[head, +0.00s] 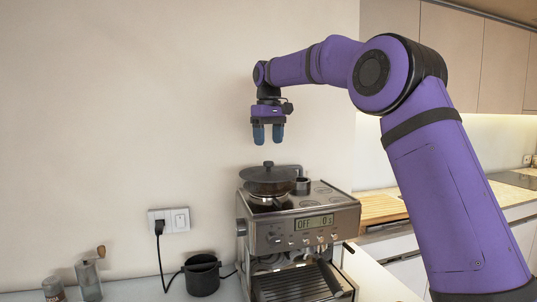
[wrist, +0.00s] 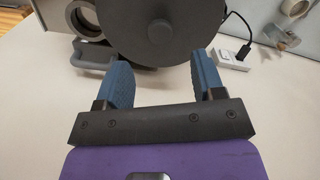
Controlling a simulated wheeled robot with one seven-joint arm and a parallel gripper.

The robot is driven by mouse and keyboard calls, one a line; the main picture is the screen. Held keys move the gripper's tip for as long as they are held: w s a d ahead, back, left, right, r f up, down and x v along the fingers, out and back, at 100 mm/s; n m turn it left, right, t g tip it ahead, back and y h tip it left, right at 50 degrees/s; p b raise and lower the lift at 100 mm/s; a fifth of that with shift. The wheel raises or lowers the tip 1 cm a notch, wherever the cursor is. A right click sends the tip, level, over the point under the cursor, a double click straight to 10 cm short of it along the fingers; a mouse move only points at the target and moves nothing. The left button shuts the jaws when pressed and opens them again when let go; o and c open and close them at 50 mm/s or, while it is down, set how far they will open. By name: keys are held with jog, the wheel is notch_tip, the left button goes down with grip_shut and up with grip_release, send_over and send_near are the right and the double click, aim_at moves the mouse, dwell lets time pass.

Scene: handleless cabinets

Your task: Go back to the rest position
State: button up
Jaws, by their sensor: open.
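My gripper (head: 268,134) hangs with its fingers pointing down, above the espresso machine (head: 305,222) and its dark bean hopper lid (head: 268,173). In the head view there is a gap between the fingertips and the lid knob. In the wrist view my gripper (wrist: 160,82) has its two blue fingers apart with nothing between them. The round dark lid (wrist: 160,32) lies beyond the fingertips in that view. The machine's display reads OFF.
A wall socket (head: 169,220) with a black plug is at left. A black cup (head: 202,275), a hand grinder (head: 89,275) and a jar (head: 54,289) stand on the counter. A wooden board (head: 381,208) lies at right, under upper cabinets (head: 480,60). The wall left of my gripper is bare.

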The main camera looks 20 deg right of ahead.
jog(key=s+d+r+m+t, duration=0.1)
jog(key=s+d+r, duration=0.1)
jog(key=s, duration=0.9)
jog(key=s+d+r+m+t, duration=0.1)
jog(key=s+r+t, duration=0.1)
jog(key=s, duration=0.9)
jog(key=s+d+f+m+t, duration=0.1)
jog(key=s+d+f, duration=0.1)
jog(key=s+f, duration=0.5)
jog(key=s+d+f+m+t, duration=0.1)
jog(key=s+f, duration=0.7)
jog(key=s, duration=0.8)
jog(key=shift+d+m, duration=0.3)
jog(key=shift+d, duration=0.15)
